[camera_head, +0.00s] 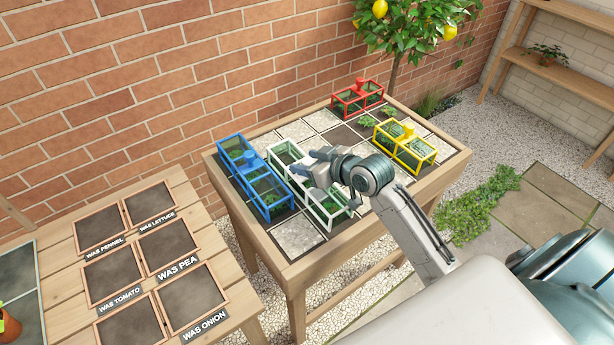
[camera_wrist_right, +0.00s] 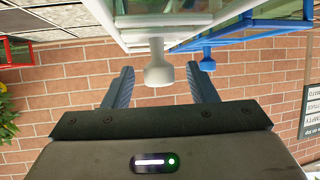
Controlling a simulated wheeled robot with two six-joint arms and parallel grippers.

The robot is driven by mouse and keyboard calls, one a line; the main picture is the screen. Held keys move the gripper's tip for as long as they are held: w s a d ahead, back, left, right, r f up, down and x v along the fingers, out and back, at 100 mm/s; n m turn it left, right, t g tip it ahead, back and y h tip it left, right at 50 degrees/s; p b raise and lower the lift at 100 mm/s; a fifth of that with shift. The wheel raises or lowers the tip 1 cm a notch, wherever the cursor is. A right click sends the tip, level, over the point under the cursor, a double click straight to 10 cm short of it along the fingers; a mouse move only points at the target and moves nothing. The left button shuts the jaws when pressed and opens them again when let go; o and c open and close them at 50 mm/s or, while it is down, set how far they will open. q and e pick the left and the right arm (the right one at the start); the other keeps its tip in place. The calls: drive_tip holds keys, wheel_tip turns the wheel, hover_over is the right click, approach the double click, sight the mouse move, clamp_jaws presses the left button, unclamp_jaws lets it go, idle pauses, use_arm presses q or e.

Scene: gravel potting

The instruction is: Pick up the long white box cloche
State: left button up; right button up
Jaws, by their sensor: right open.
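The long white box cloche (camera_head: 282,152) stands on the raised planter table, over green plants. Its clear sides have a pale frame. My right gripper (camera_head: 313,162) is at the middle of its top and hides that part in the head view. In the right wrist view the cloche's white knob (camera_wrist_right: 157,70) shows between the two open fingers of my right gripper (camera_wrist_right: 160,72). The fingers show wide of the knob on both sides, with nothing gripped. My left gripper is not in view.
A blue cloche (camera_head: 263,187) stands close on the left of the white one. A yellow cloche (camera_head: 413,151) and a red cloche (camera_head: 345,104) stand to the right and back. A wooden table (camera_head: 75,250) with labelled dark squares is at the left.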

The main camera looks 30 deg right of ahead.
drive_tip(key=shift+w+f, duration=0.15)
drive_tip(key=shift+w, duration=0.1)
drive_tip(key=shift+c, duration=0.4)
clamp_jaws()
